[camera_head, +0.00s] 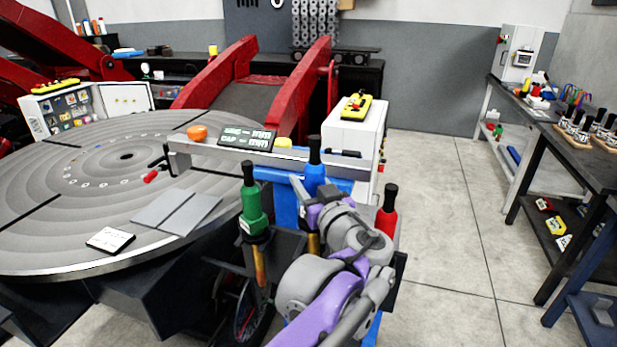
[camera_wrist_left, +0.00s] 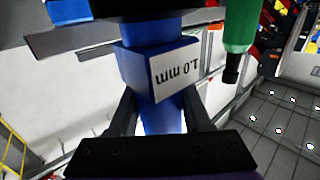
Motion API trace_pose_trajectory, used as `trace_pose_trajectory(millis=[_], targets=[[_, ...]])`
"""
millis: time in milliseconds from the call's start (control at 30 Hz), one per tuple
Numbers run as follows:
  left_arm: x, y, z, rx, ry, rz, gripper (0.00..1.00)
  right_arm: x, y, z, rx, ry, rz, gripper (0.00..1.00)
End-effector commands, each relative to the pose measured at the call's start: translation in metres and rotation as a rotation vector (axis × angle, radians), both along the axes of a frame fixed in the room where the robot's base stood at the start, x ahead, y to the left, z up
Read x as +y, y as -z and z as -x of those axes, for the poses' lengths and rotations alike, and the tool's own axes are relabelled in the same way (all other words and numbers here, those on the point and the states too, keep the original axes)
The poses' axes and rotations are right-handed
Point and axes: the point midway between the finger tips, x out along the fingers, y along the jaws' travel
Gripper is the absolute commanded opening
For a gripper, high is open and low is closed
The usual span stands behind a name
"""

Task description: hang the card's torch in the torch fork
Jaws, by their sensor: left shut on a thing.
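A blue torch (camera_head: 315,178) with a black top stands upright at the front of the bench. My left gripper (camera_head: 318,212) is shut on it. In the left wrist view the fingers (camera_wrist_left: 160,112) close around the blue body (camera_wrist_left: 148,65), whose label reads 1.0 mm upside down. I cannot tell whether the torch still rests in its holder. A green torch (camera_head: 252,210) stands to its left and a red torch (camera_head: 387,215) to its right. A dark card (camera_head: 247,138) has small text I cannot fully read. I cannot make out the torch fork. My right gripper is out of view.
A large round grey table (camera_head: 60,205) fills the left, with two grey plates (camera_head: 177,211) and a small white card (camera_head: 110,240) on it. A red-handled clamp (camera_head: 152,175) stands at its edge. Floor (camera_head: 430,200) is clear to the right, before dark benches (camera_head: 580,150).

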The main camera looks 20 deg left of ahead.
Motion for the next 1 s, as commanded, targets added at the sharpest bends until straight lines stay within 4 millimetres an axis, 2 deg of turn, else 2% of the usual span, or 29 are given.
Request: trace_pose_trajectory(millis=[400,700,1000], targets=[[0.0,0.021,0.0,-0.001,0.0,-0.002,0.0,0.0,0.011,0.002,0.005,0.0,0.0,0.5],[0.0,0.027,0.0,-0.001,0.0,-0.002,0.0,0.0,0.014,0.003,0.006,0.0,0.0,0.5],[0.001,0.026,0.018,-0.002,0.0,-0.003,0.0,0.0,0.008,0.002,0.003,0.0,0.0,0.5]])
